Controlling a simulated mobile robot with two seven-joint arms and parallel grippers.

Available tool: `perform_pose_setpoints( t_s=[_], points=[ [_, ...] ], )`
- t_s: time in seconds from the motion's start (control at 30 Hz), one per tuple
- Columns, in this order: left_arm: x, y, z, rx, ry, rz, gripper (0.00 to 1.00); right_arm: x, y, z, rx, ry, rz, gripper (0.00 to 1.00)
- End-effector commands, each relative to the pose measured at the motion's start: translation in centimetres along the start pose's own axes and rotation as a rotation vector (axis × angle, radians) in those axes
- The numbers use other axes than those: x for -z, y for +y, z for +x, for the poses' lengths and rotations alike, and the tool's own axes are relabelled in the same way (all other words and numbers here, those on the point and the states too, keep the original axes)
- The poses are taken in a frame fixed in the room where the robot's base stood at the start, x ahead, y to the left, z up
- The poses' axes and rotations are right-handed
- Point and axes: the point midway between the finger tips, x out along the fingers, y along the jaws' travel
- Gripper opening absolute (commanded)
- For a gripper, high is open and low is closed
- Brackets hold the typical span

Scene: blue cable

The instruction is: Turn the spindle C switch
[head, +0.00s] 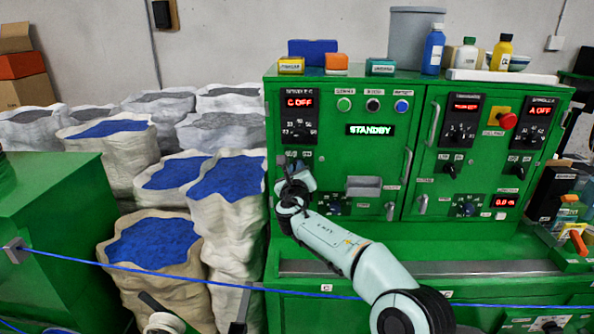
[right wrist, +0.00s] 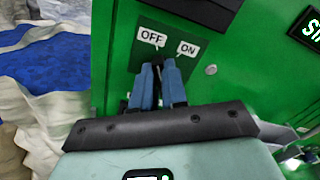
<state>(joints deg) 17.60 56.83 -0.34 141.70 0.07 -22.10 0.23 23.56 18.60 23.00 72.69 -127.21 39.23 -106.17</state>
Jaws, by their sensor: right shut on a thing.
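The spindle C panel on the green cabinet has a small display (head: 299,102) that reads "C OFF" in red. The spindle C switch is mostly hidden by my right gripper (head: 295,174), below the panel's dial. In the right wrist view my gripper's blue fingers (right wrist: 158,88) are shut around the black switch (right wrist: 157,62), of which only a dark tip shows. An OFF label (right wrist: 151,38) is above left of it and an ON label (right wrist: 187,48) above right. I cannot tell exactly which way the switch points.
Sacks of blue granules (head: 225,178) stand left of the cabinet. Bottles, small boxes and a grey bin (head: 410,35) stand on top. The STANDBY display (head: 370,130) is lit green.

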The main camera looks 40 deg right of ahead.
Motion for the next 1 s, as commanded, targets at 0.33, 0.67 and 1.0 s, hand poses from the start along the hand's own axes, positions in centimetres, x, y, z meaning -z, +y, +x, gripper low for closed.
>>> perform_pose_setpoints(
  t_s=[0.33, 0.67, 1.0],
  points=[
    [-0.5, -0.6, 1.2, 0.003, -0.008, -0.003, 0.43, 0.1, -0.1, -0.1, 0.001, -0.003, 0.165, 0.00],
    [-1.2, -1.6, 3.2, 0.007, -0.019, -0.007, 0.43, 0.2, -0.4, -0.1, 0.001, -0.003, 0.469, 0.00],
    [-1.6, -2.4, 5.1, 0.010, -0.027, -0.010, 0.43, 0.3, -0.7, -0.1, 0.001, -0.004, 0.774, 0.00]
  ],
)
